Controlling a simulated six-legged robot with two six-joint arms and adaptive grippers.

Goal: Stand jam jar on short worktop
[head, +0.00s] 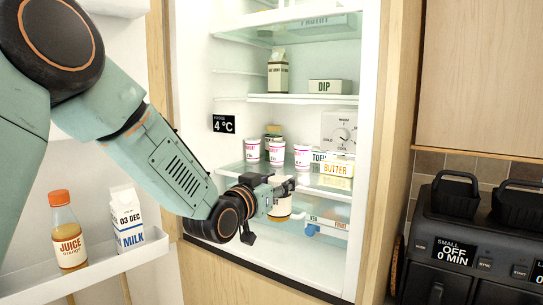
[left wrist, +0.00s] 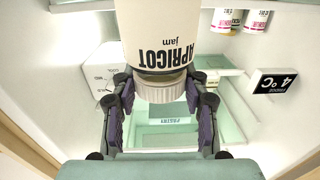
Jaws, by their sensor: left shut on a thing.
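The jam jar (left wrist: 155,35), pale with dark "APRICOT jam" lettering, fills the top middle of the left wrist view, with a ribbed pale end between the fingers. My left gripper (left wrist: 160,100) is shut on it; both dark pads flank that ribbed end. In the head view my left gripper (head: 276,188) is inside the open fridge, below the middle shelf's front edge, and partly hides the jar (head: 281,206). My right gripper is out of view. I cannot make out the short worktop in either view.
Pink-labelled pots (head: 276,153) and a butter box (head: 337,169) stand on the shelf close above. Juice (head: 68,240) and milk (head: 127,222) stand in the door shelf at left. A wooden frame and dark appliance (head: 450,245) lie right.

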